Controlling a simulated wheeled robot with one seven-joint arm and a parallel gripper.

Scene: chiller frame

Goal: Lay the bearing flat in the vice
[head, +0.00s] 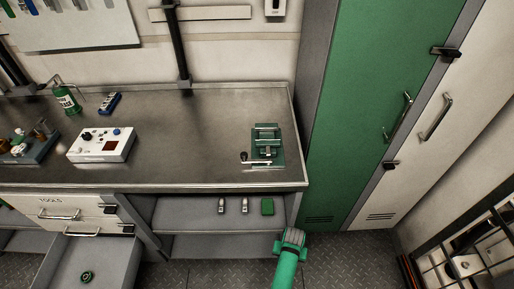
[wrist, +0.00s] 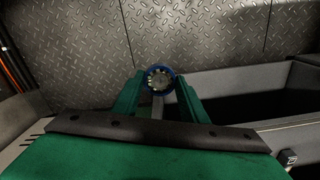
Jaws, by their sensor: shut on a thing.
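The bearing (wrist: 160,70), a ring with a blue rim and a pale core, is at the fingertips of my gripper (wrist: 159,84) in the wrist view. The two green fingers are shut on it, with the patterned floor behind. In the head view, my green arm shows at the bottom, right of the bench; the fingertips and the bearing cannot be made out there. The green vice (head: 266,134) stands on the bench top near its right end, with a handle at its front left. No part is visible between its jaws, as far as this small view shows.
The metal bench (head: 200,145) has free room left of the vice. A white box (head: 101,145) and a green bottle (head: 66,100) stand further left. An open drawer (head: 55,258) holds a small round thing (head: 87,276). A green locker (head: 372,95) stands right of the bench.

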